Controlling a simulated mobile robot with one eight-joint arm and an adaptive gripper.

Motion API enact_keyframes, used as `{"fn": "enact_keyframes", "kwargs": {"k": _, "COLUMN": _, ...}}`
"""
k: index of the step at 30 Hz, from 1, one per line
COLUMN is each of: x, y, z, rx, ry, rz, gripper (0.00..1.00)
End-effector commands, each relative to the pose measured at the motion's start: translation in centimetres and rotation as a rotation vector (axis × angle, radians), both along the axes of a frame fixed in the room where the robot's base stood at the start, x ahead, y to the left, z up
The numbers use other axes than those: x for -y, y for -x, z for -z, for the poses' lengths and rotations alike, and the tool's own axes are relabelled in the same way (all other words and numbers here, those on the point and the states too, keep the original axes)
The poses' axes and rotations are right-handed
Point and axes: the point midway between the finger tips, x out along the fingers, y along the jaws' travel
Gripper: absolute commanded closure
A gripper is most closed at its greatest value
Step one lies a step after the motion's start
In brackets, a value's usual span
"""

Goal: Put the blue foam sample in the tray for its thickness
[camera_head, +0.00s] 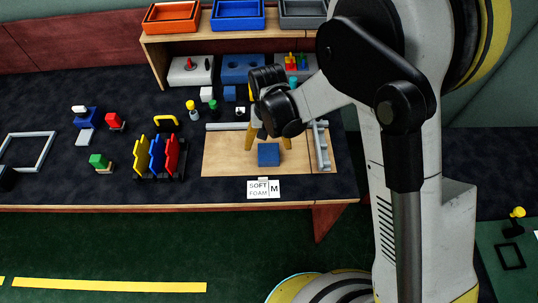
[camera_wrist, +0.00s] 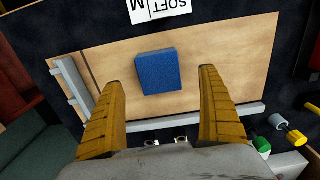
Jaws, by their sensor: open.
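The blue foam sample (camera_head: 268,154) is a small blue block lying on a light wooden board (camera_head: 228,160). It also shows in the wrist view (camera_wrist: 158,72), flat on the board (camera_wrist: 225,65). My gripper (camera_head: 254,138) is above the board, close to the block's upper left in the head view. In the wrist view my gripper (camera_wrist: 158,82) has its two yellow fingers wide apart, with the block beyond and between the tips. The gripper is open and empty. Three trays stand on the shelf at the back: orange (camera_head: 172,17), blue (camera_head: 237,16) and grey (camera_head: 303,14).
A card (camera_head: 263,189) reading "SOFT FOAM M" lies at the board's front edge. A grey stepped rail (camera_head: 322,147) borders the board's right side. Coloured upright plates (camera_head: 157,157) and several small blocks and knobs stand to the left. My arm covers the right of the head view.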

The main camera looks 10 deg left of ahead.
Motion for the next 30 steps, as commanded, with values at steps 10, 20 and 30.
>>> {"fn": "enact_keyframes", "kwargs": {"k": 10, "x": 0.1, "y": -0.3, "z": 4.8, "rx": 0.001, "ry": 0.0, "rz": 0.0, "gripper": 0.12}}
{"fn": "enact_keyframes", "kwargs": {"k": 20, "x": 0.1, "y": -0.3, "z": 4.8, "rx": 0.001, "ry": 0.0, "rz": 0.0, "gripper": 0.42}}
{"fn": "enact_keyframes", "kwargs": {"k": 30, "x": 0.1, "y": -0.3, "z": 4.8, "rx": 0.001, "ry": 0.0, "rz": 0.0, "gripper": 0.54}}
